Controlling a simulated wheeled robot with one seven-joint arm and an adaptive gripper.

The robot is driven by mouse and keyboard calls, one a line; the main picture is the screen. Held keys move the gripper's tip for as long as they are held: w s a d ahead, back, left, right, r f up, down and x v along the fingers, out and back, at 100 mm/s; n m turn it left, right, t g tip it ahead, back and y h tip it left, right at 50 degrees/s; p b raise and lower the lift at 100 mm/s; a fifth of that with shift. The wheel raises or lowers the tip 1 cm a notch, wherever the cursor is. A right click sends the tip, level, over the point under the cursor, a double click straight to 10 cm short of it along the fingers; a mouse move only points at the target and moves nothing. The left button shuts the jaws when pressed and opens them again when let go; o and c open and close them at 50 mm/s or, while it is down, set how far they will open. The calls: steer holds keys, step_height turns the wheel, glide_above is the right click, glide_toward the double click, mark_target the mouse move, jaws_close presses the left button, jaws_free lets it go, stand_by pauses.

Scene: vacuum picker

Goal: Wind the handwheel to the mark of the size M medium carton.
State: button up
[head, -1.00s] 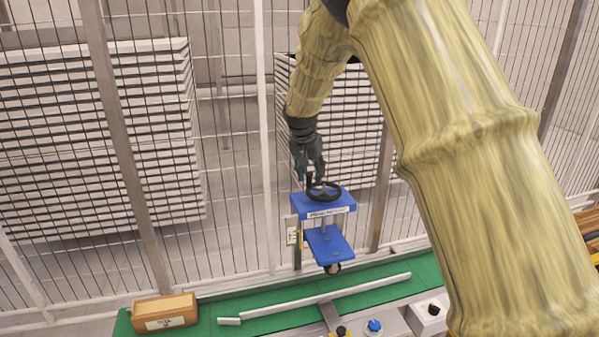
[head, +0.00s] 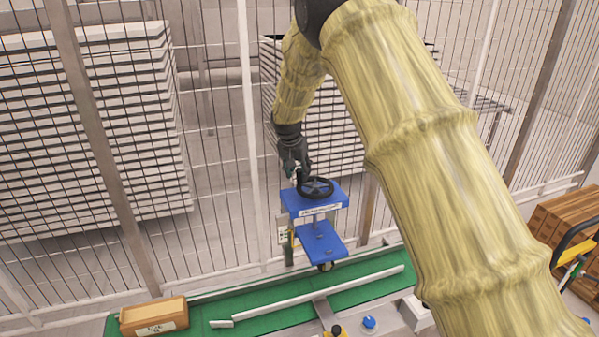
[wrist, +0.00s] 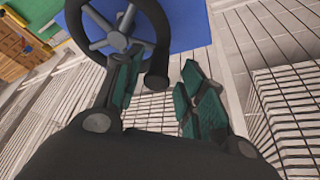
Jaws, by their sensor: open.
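The black handwheel (head: 315,188) lies flat on top of a blue machine head (head: 330,199). In the wrist view the wheel (wrist: 117,42) shows its grey hub and spokes, with a dark round crank knob (wrist: 156,80) on its near rim. My gripper (head: 295,178) is at the left edge of the wheel. In the wrist view its green-padded fingers (wrist: 160,85) are spread apart, with the knob between or just beyond the tips. I cannot tell whether they touch it. A small scale plate (head: 283,231) stands at the left of the machine; its marks are too small to read.
A green conveyor (head: 275,314) with a white guide rail (head: 320,296) runs below. A labelled carton (head: 154,315) sits at its left end. A blue button (head: 369,322) is at the front. Wire fencing and stacked white trays stand behind; brown boxes (head: 560,225) are at right.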

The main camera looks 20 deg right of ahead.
steer(key=shift+s+d+f, duration=0.15)
steer(key=shift+d+f, duration=0.05)
steer(key=shift+f, duration=0.25)
steer(key=shift+p+x, duration=0.35)
steer(key=shift+x, duration=0.45)
steer(key=shift+r, duration=0.2)
steer(key=shift+c, duration=0.2)
steer(key=shift+f, duration=0.1)
jaws_close()
